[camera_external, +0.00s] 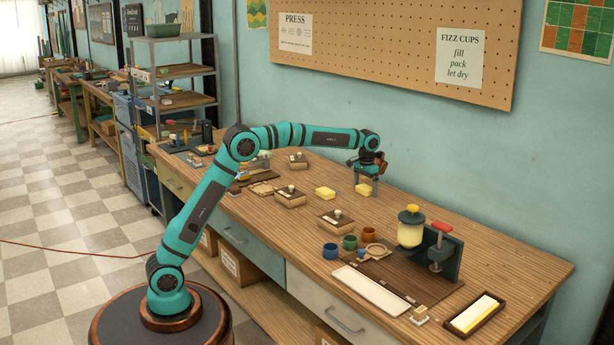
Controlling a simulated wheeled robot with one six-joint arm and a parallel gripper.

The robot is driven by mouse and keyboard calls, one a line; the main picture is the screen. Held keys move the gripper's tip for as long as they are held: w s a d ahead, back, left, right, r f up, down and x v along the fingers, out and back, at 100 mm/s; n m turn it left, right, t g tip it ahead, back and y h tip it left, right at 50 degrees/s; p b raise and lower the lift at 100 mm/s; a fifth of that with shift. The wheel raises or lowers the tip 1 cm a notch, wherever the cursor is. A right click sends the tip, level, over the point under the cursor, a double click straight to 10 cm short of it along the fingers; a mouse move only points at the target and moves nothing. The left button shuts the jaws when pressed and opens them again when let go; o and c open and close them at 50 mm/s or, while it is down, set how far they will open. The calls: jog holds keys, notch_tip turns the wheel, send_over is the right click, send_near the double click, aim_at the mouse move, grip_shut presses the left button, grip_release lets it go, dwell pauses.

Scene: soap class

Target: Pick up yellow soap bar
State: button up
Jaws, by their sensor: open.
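A small yellow soap bar (363,190) lies on the wooden workbench (495,240), below my gripper (369,184). My gripper points down, with its fingers at or just above this bar. It is open; whether the fingers stand around the bar or beside it is too small to tell. A second yellow bar (325,192) lies flat on the bench just to the left, apart from the gripper.
Small wooden boxes (336,220) stand left and in front of the bars. Blue (330,251), green (349,243) and rust (369,235) cups, a yellow-filled jar (411,230) and a clamp press (441,246) stand to the right. A dark tray (462,324) holds a yellow-and-white piece. Bare bench lies behind the jar.

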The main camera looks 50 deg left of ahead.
jog(key=c, duration=1.1)
jog(key=shift+r, duration=0.1)
